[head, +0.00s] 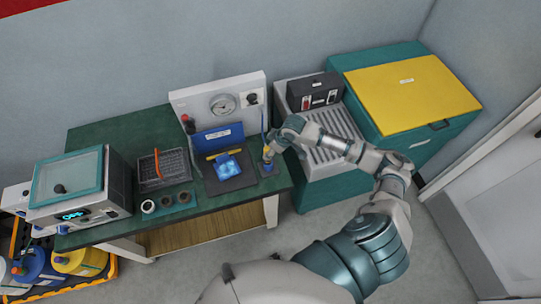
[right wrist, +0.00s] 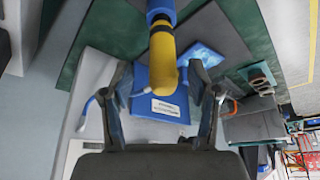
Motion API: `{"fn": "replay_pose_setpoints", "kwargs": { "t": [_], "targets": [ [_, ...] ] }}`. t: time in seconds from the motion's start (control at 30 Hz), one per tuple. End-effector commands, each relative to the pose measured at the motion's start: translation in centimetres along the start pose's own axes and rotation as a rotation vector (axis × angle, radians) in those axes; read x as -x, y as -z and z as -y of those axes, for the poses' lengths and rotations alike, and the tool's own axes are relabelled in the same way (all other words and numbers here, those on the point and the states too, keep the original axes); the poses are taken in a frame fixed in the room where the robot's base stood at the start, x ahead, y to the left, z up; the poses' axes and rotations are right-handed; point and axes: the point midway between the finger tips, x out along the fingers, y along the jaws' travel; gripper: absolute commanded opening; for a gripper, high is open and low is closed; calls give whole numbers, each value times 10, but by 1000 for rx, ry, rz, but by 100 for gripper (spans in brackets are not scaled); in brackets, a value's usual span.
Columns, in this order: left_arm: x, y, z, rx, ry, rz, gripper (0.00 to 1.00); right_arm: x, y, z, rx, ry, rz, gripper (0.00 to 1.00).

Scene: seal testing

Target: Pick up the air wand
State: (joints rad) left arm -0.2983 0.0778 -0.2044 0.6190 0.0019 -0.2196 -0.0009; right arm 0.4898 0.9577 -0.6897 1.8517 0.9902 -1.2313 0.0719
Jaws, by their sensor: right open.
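The air wand (right wrist: 162,62), with a yellow body and a blue collar, shows in the right wrist view between the two fingers of my right gripper (right wrist: 161,75). The fingers stand apart on either side of it, and I see no clear contact. In the head view the wand (head: 267,153) is at the right end of the green bench, partly hidden by my right gripper (head: 269,149). A blue hose (head: 262,119) runs down from the gauge panel near it. My left gripper is not in view.
The gauge panel (head: 218,103) stands behind the wand. A blue item (head: 229,171) lies on a dark mat left of it. A wire basket (head: 164,170), several dark rings and a teal-lidded machine (head: 68,180) stand farther left. A grooved grey unit (head: 335,126) and yellow-topped cabinet (head: 410,90) stand right.

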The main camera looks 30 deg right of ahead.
Motion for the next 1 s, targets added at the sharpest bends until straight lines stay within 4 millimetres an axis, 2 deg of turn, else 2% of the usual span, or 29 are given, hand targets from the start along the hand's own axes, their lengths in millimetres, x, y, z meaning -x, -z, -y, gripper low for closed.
{"fn": "replay_pose_setpoints", "kwargs": {
  "t": [0.23, 0.5, 0.53, 0.77, 0.9, 1.0],
  "targets": [
    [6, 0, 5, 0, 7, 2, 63, -38, -7, -8, -5, 10, -4, 60],
    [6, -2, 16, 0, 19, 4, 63, -44, -14, -15, -7, 15, -8, 60],
    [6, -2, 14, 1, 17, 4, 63, -44, -13, -14, -7, 15, -8, 58],
    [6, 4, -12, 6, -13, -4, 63, -43, -6, -6, -2, 6, -2, 0],
    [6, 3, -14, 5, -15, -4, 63, -42, -3, -4, 0, -1, -2, 0],
    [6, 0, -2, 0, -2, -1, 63, -42, -2, -4, 0, 2, -6, 0]
  ]
}}
